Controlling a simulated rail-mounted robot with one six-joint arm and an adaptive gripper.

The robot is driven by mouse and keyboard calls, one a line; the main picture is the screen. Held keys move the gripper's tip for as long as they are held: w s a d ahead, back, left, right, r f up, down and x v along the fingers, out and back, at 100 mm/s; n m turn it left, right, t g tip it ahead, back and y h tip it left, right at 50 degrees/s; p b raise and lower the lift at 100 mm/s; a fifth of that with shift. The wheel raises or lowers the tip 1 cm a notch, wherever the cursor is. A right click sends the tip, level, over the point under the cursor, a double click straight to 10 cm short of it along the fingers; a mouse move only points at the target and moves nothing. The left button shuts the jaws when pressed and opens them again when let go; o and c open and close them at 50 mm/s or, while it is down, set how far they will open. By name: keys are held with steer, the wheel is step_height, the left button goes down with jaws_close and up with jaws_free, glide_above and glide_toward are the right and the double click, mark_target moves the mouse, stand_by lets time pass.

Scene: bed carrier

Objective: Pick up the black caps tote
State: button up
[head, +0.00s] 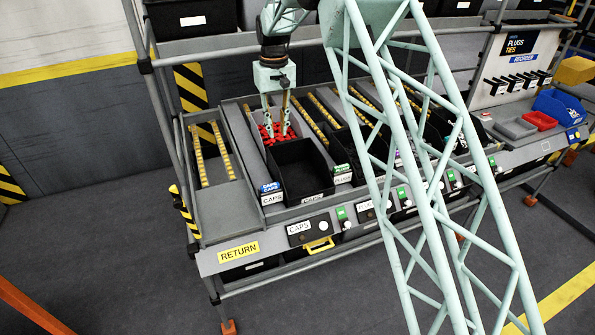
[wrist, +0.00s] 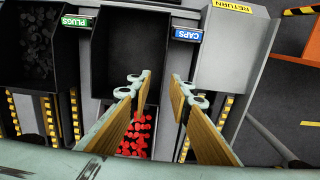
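The black caps tote (head: 302,168) sits in the lane with the CAPS labels, left of the middle in the head view. Its front part looks empty and dark. Red caps (head: 267,134) lie behind that part; I cannot tell if they are in the same tote. In the wrist view the tote (wrist: 130,50) is beyond the fingers, with red caps (wrist: 136,135) nearer. My gripper (head: 276,136) points down over the red caps. In the wrist view its two fingers (wrist: 158,86) are apart with nothing between them. Whether the tips touch anything is unclear.
A plugs tote (wrist: 38,45) with dark pieces stands in the neighbouring lane. The return lane (head: 222,208) on the other side is empty, with yellow roller strips behind. Dividers flank the caps lane. Black totes (head: 190,15) sit on the shelf above, and posts frame the rack.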

steer(key=shift+w+a+f, duration=0.25)
steer(key=shift+a+f, duration=0.2)
steer(key=shift+f, duration=0.15)
steer(key=shift+w+a+f, duration=0.25)
steer(key=shift+a+f, duration=0.15)
steer(key=shift+f, duration=0.2)
steer(key=shift+f, duration=0.1)
steer(key=shift+f, duration=4.25)
steer(key=shift+f, duration=2.6)
jaws_close()
